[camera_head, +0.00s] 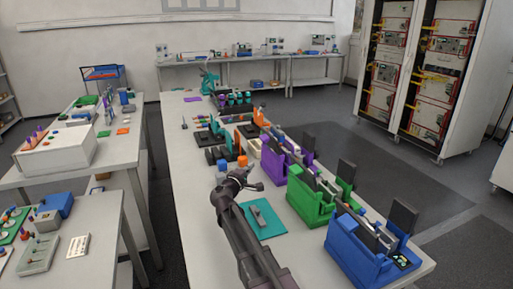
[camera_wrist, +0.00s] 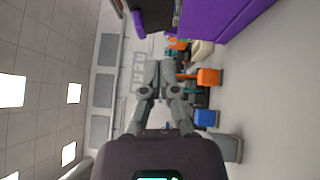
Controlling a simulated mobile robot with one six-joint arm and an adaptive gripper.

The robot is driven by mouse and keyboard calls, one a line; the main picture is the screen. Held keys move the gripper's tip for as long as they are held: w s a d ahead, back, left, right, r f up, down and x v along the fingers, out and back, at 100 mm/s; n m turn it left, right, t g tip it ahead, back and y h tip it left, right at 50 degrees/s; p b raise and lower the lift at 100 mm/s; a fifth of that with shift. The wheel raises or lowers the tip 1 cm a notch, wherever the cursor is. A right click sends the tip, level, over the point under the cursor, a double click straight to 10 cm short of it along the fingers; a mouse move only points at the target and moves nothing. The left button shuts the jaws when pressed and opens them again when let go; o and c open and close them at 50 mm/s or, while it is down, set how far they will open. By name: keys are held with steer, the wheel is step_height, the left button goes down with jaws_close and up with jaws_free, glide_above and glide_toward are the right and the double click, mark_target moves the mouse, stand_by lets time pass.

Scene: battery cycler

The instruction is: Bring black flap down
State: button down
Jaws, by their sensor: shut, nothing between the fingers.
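Several coloured battery holders stand along the right side of the long table, with black flaps standing up. The blue holder (camera_head: 357,250) is nearest, with its black flap (camera_head: 403,217) upright. Behind it is the green holder (camera_head: 308,200) with an upright black flap (camera_head: 346,173). Further back is the purple holder (camera_head: 275,163) with its black flap (camera_head: 308,143) also up. My gripper (camera_head: 258,185) is left of the green and purple holders, apart from them. Its fingers (camera_wrist: 158,68) are shut and empty. Purple parts (camera_wrist: 225,15) show at the top of the wrist view.
A teal mat (camera_head: 264,228) with a grey part on it lies right of my arm. Orange and blue blocks (camera_wrist: 207,118) show in the wrist view. Side tables (camera_head: 75,165) stand at left and racks (camera_head: 425,75) at back right.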

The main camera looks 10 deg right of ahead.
steer(key=a+n+t, duration=0.1)
steer(key=w+a+n, duration=0.1)
steer(key=a, duration=0.1)
steer(key=w+a+r+t+y+b, duration=0.1)
steer(key=shift+w+a+n+t, duration=0.1)
steer(key=shift+a+n+t, duration=0.2)
steer(key=shift+a+n, duration=0.1)
steer(key=shift+w, duration=0.1)
steer(key=s+d+p+x, duration=0.1)
steer(key=d+p+x, duration=0.1)
steer(key=x, duration=1)
steer(key=shift+d+r+p, duration=0.3)
steer(key=shift+p, duration=0.4)
steer(key=shift+d+r, duration=0.1)
